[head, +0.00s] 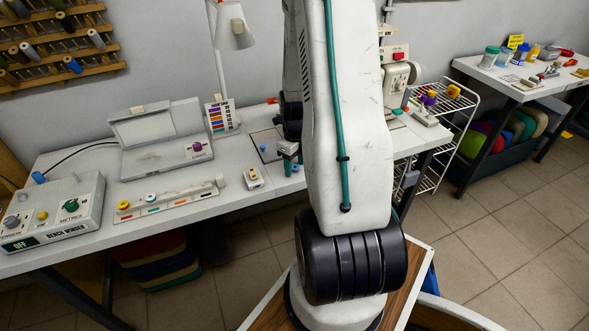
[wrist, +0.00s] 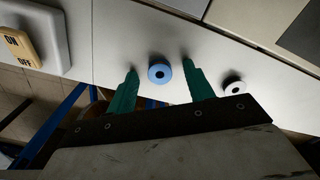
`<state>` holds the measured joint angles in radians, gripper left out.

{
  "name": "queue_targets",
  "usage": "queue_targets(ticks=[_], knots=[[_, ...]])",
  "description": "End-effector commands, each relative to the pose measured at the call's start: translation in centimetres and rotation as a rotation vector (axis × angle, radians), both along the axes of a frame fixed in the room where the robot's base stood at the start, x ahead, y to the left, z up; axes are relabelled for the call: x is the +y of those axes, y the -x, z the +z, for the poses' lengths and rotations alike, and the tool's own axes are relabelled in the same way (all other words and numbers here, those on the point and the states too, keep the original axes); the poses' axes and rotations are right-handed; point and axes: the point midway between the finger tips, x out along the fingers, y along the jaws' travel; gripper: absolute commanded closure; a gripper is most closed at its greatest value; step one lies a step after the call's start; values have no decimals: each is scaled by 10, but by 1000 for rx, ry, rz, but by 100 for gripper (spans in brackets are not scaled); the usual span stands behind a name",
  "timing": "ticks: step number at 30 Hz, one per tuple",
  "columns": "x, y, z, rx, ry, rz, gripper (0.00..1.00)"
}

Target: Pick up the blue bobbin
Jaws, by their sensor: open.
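The blue bobbin (wrist: 160,73) is a small blue disc with a dark centre hole, on the white table top (wrist: 115,40). In the wrist view it lies between the tips of my gripper (wrist: 159,68), whose two green fingers are apart. Clear gaps show on both sides of the bobbin, and neither finger appears to touch it. In the head view my gripper (head: 288,158) is over the table's front part, partly hidden by my arm. A small blue spot beside it (head: 295,168) looks like the same bobbin.
A white bobbin (wrist: 234,86) with a dark centre lies just right of the right finger. A switch box marked ON and OFF (wrist: 22,47) stands to the left. The table's front edge is close. A long white holder with coloured discs (head: 170,200) lies further left.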

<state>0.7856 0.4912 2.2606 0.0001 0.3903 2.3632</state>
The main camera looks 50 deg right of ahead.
Motion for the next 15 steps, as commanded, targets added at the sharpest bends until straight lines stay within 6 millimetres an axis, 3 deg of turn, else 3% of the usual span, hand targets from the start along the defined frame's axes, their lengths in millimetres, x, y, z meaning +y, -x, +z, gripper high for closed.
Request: queue_targets(ticks=[5, 10, 15], knots=[[0, 0, 0, 0, 0, 1, 48], [0, 0, 0, 0, 0, 1, 95], [0, 0, 0, 0, 0, 1, 95]])
